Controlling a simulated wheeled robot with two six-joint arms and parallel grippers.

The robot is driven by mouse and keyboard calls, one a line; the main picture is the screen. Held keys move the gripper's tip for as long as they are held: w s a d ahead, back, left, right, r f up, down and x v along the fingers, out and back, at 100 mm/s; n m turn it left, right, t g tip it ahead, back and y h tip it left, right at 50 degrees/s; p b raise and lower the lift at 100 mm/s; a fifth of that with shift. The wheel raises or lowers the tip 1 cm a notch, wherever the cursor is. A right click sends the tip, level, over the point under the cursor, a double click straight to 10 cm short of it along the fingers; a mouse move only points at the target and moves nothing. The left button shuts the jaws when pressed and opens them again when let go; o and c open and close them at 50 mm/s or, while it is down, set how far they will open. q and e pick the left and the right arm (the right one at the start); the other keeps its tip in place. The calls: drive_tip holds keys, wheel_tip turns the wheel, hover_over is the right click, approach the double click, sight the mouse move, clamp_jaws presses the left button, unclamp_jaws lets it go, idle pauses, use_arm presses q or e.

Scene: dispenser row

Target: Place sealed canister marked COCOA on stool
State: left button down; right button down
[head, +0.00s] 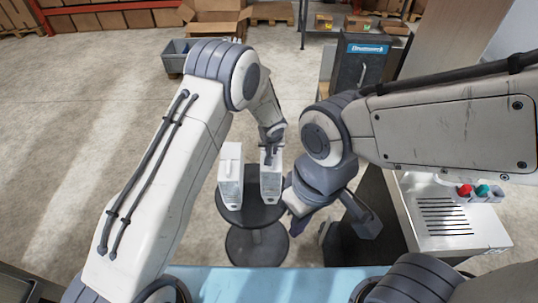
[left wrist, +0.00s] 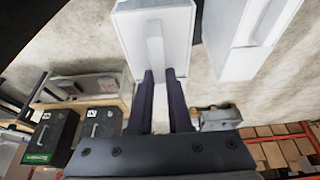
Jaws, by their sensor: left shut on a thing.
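Two white canisters show in the head view over the round dark stool (head: 252,216): a left one (head: 229,175) and a right one (head: 270,184). No COCOA marking is readable on either. My left gripper (head: 271,150) is above the right canister, shut on its handle. In the left wrist view my left gripper (left wrist: 163,95) has its two dark fingers either side of the handle of this canister (left wrist: 125,35). The other canister (left wrist: 250,35) is beside it, apart. Whether the held canister touches the stool top is unclear. My right gripper (head: 297,222) is close right of the stool, its jaw gap hidden.
A dark dispenser cabinet (head: 359,72) and a light machine with red and green buttons (head: 452,212) stand on the right. A light blue surface (head: 270,283) lies at the near edge. A grey bin (head: 176,62) and cardboard boxes (head: 215,20) are far back. Open floor lies left.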

sight(271, 177)
use_arm(q)
drive_tip(key=shift+w+a+f, duration=0.15)
drive_tip(key=shift+a+f, duration=0.2)
drive_tip(key=shift+f, duration=1.85)
drive_tip(key=shift+f, duration=0.2)
drive_tip(key=c, duration=0.8)
unclamp_jaws()
drive_tip(key=shift+c, duration=0.2)
drive_tip(key=shift+r, duration=0.1)
